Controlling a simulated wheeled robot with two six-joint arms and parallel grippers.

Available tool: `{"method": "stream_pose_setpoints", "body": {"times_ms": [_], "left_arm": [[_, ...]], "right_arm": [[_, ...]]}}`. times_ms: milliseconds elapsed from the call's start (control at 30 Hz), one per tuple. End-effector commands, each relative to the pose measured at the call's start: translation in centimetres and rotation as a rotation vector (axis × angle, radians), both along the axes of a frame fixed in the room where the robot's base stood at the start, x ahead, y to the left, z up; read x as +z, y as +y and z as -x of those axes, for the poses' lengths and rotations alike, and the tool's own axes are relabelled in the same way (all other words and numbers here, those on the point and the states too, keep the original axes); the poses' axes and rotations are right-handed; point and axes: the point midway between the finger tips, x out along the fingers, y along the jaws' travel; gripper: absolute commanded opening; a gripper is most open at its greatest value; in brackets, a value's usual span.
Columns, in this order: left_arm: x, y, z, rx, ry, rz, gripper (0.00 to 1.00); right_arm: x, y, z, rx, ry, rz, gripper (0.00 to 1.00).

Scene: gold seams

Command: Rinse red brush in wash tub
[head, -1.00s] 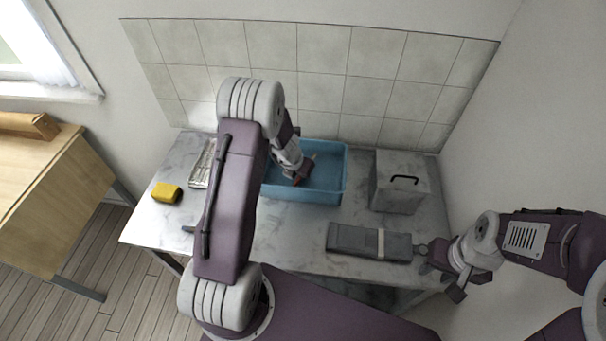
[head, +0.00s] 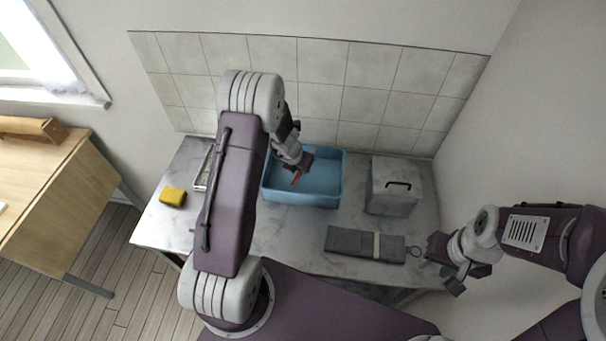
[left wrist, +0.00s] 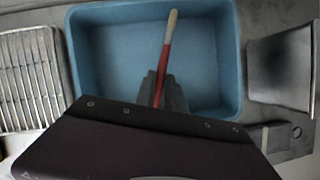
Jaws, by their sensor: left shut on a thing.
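The red brush (head: 297,178) has a red handle and, in the left wrist view, a pale end (left wrist: 172,22). My left gripper (head: 300,163) is shut on it, over the blue wash tub (head: 330,199). The left wrist view shows the gripper (left wrist: 163,90) gripping the red handle (left wrist: 164,62), with the tub (left wrist: 88,60) behind it. I cannot tell how high the brush is above the tub floor. My right gripper (head: 460,284) hangs off the right front edge of the counter, away from the tub; its jaw opening is unclear.
A metal rack (left wrist: 30,85) stands left of the tub, and a yellow sponge (head: 173,197) lies on the counter's left. A grey roll with a pale band (head: 352,241) lies at the front right.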

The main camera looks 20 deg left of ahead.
Motion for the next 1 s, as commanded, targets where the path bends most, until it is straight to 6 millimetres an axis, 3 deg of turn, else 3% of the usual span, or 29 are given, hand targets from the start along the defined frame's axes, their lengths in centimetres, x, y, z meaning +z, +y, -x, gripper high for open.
{"method": "stream_pose_setpoints", "body": {"times_ms": [33, 400, 1000], "left_arm": [[1.0, 0.0, 0.0, 0.000, 0.000, 0.000, 0.00], [4.4, 0.0, 0.0, 0.000, 0.000, 0.000, 0.00], [4.2, 0.0, 0.0, 0.000, 0.000, 0.000, 0.00]], "right_arm": [[1.0, 0.0, 0.0, 0.000, 0.000, 0.000, 0.36], [4.4, 0.0, 0.0, 0.000, 0.000, 0.000, 0.36], [4.2, 0.0, 0.0, 0.000, 0.000, 0.000, 0.36]]}}
